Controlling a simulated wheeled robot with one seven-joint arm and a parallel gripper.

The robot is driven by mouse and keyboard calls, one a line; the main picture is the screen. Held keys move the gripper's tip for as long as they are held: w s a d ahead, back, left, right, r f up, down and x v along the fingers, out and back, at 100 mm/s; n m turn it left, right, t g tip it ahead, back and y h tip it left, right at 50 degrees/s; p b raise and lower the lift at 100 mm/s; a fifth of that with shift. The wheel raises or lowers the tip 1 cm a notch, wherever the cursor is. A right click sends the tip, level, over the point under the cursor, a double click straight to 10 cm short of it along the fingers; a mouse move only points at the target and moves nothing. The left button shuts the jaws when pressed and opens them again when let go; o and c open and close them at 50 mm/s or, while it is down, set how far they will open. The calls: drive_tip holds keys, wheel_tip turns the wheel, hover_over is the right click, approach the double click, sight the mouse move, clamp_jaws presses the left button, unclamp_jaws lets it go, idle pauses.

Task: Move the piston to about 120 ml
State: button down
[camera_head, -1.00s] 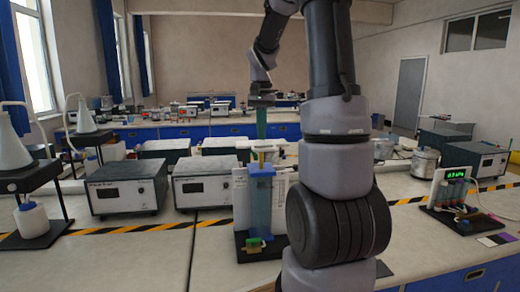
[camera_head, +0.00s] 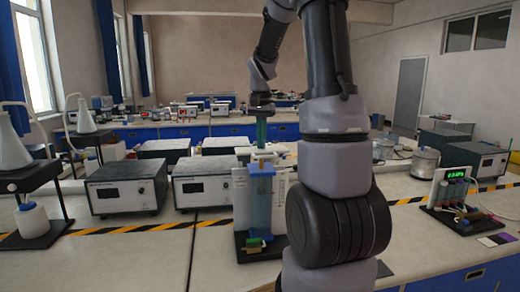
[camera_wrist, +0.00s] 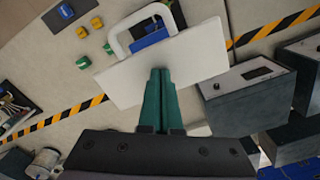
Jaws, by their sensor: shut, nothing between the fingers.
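In the wrist view the fingers (camera_wrist: 161,72) lie over a white plate (camera_wrist: 205,50), with a white loop (camera_wrist: 118,45) and a blue part (camera_wrist: 150,38) beyond. The scale marks and piston level cannot be read.
Grey instrument boxes (camera_head: 127,190) stand left and behind. A flask on a black stand (camera_head: 40,205) is at far left. A device with a green display (camera_head: 452,195) is at right. Yellow-black tape (camera_head: 100,229) crosses the bench. The front left bench is clear.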

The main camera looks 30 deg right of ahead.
drive_tip(key=shift+f, duration=0.65)
drive_tip(key=shift+r, duration=3.6)
drive_tip(key=shift+s+a+r, duration=0.1)
drive_tip(key=s+a+r+n+t+y, duration=0.1)
drive_tip(key=s+a+r+n+t, duration=0.1)
drive_tip(key=s+a, duration=0.4)
drive_tip(key=s+a+r+n+t+y, duration=0.1)
drive_tip(key=s+a+r+n+t, duration=0.2)
drive_tip(key=s+a, duration=0.4)
drive_tip(key=s+r+t, duration=0.1)
drive_tip(key=s+t, duration=0.1)
drive_tip(key=s, duration=0.4)
drive_tip(key=shift+s, duration=0.2)
